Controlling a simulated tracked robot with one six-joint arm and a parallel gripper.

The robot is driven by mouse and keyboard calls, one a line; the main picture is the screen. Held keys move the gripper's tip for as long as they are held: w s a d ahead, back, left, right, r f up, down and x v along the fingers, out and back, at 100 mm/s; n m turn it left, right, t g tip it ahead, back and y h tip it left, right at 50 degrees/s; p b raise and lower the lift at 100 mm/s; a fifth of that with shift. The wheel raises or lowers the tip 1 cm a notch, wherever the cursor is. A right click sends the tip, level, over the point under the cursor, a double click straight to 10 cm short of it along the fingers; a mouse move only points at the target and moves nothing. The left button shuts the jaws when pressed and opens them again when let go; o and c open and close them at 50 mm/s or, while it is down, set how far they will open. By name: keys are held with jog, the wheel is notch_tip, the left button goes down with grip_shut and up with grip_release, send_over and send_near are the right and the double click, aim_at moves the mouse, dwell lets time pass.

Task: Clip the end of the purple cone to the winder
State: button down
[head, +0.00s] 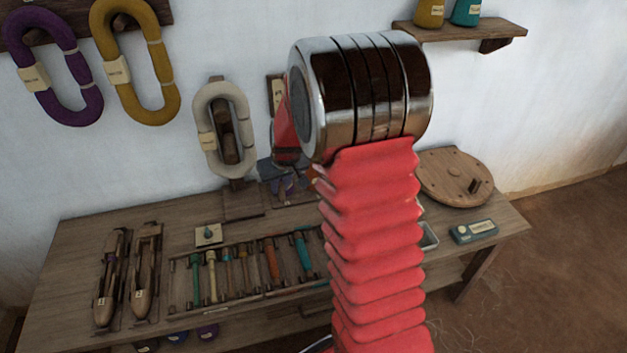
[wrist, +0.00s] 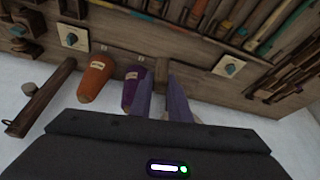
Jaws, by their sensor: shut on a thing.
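In the wrist view, the purple cone (wrist: 131,90) lies beside an orange cone (wrist: 96,78), just left of my fingers. In the head view, my gripper (head: 285,172) is low over the back of the bench, partly hidden by my arm. I cannot identify the winder for certain; a round wooden disc with a small peg (head: 455,178) stands at the bench's right end.
The wooden bench (head: 70,250) holds two shuttles (head: 143,275) and a rack of coloured bobbins (head: 240,275). A small plate with a teal knob (head: 208,235) lies behind the rack. Yarn hanks (head: 140,70) hang on the wall. A small grey-green device (head: 473,231) sits at the right.

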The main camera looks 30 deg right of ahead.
jog(key=s+a+r+n, duration=0.1)
jog(key=s+a+r, duration=0.1)
jog(key=a, duration=1.2)
jog(key=shift+s+r, duration=0.2)
jog(key=shift+r, duration=0.5)
